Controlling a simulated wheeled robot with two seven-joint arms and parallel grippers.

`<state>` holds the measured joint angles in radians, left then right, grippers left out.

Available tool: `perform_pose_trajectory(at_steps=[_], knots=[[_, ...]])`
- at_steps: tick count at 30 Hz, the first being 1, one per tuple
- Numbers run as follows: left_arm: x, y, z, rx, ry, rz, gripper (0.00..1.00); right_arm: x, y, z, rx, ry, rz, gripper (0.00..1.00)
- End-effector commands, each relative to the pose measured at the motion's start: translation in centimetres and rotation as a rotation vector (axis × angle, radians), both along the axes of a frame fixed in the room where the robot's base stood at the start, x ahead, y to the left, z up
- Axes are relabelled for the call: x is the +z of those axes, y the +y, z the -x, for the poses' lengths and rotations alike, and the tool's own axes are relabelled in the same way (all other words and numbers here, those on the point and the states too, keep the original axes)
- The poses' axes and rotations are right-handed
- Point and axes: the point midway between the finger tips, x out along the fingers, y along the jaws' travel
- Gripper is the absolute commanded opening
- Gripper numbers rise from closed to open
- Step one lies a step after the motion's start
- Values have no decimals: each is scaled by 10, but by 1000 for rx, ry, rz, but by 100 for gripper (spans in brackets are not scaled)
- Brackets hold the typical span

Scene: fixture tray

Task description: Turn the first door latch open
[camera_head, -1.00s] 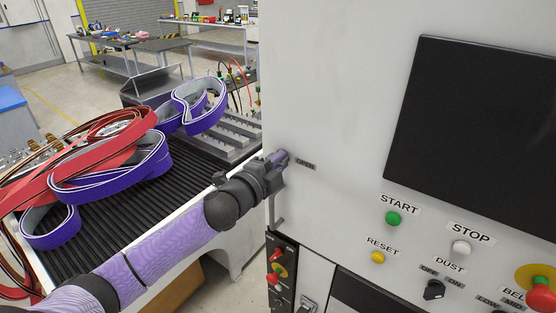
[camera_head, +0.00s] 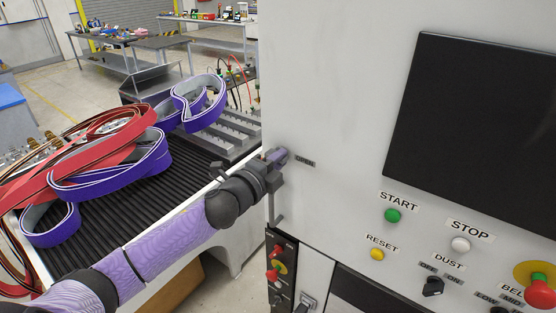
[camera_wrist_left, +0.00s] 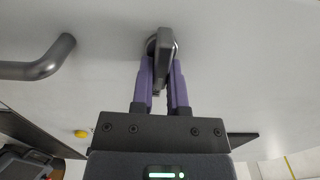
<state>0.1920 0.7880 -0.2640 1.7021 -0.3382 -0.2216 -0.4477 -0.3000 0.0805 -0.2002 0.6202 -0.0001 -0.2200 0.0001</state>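The door latch (camera_wrist_left: 166,48) is a dark lever on a round base on the pale machine panel. My right gripper is not in view.
A grey bar handle (camera_wrist_left: 40,66) stands out from the panel beside the latch. A black screen (camera_head: 475,130) and START (camera_head: 392,215) and STOP (camera_head: 460,245) buttons are to the right. A ribbed conveyor (camera_head: 105,225) with purple and red belts (camera_head: 110,165) lies left of my arm.

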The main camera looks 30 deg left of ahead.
Motion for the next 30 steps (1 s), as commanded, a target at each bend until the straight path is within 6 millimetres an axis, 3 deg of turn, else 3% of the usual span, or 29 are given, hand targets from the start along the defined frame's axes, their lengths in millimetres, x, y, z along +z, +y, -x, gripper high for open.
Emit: perform_pose_trajectory(at_steps=[1,5,16,30], knots=[[-1,0,0,0,3,-1,27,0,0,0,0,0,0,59],[-1,0,0,0,2,0,54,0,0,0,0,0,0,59],[-2,1,6,0,1,1,54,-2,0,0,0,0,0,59],[-3,7,90,-1,4,2,54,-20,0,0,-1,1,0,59]])
